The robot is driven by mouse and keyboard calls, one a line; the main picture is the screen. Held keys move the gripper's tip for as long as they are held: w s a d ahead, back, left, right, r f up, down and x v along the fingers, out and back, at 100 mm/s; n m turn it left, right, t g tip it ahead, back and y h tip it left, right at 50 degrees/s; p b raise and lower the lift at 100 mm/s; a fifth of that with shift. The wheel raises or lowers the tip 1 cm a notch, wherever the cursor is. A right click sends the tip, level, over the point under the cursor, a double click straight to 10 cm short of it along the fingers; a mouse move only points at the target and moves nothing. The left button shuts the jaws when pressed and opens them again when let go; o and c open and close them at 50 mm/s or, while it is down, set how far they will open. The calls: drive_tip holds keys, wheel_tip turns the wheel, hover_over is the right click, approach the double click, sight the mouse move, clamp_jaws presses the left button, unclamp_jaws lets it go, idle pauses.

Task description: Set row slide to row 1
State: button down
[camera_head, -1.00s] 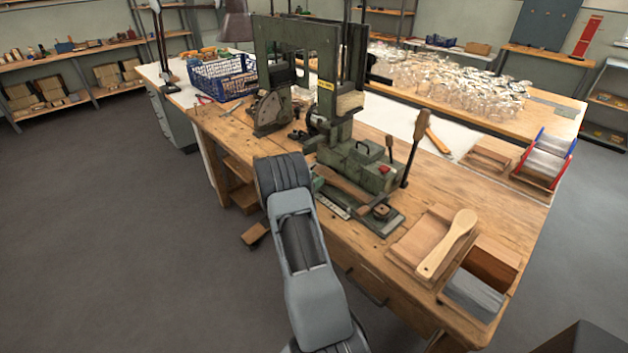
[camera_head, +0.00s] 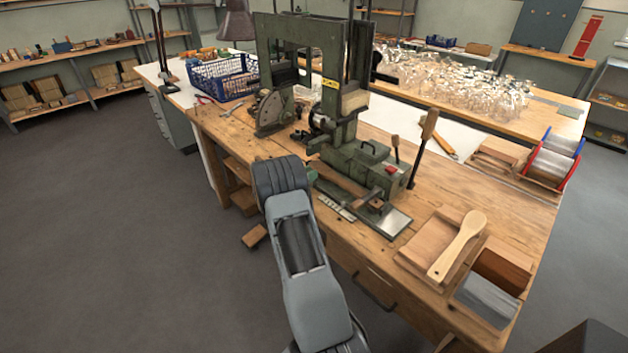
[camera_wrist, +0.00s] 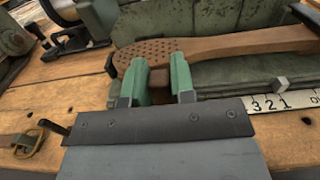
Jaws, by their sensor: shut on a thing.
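In the wrist view my gripper (camera_wrist: 160,80) has green fingertips, shut on a small brown block, the row slide's handle (camera_wrist: 160,88). The handle sits in front of the slide carrying the wooden brush body (camera_wrist: 205,46), whose face has rows of holes. The white scale (camera_wrist: 288,102) to the right shows 3, 2 and 1. A small grey tab (camera_wrist: 280,84) stands just above the scale, close to the 2. The green tufting machine (camera_head: 350,155) and scale (camera_head: 336,207) show there, with the brush body (camera_head: 340,181) lying on the slide.
A tall lever (camera_head: 425,140) stands right of the machine. A blue crate (camera_head: 222,78) is at the far left. A bare metal plate (camera_head: 392,222) lies right of the slide.

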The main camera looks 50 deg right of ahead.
drive_tip(key=shift+w+a, duration=0.1)
drive_tip(key=shift+w, duration=0.05)
drive_tip(key=c, duration=1.3)
unclamp_jaws()
drive_tip(key=o, duration=0.3)
drive_tip(key=shift+s, duration=0.25)
drive_tip(key=shift+o, duration=0.2)
drive_tip(key=a, duration=1.3)
drive_tip(key=shift+w+a+b, duration=0.3)
drive_tip(key=shift+w+b, duration=0.1)
drive_tip(key=shift+b, duration=0.05)
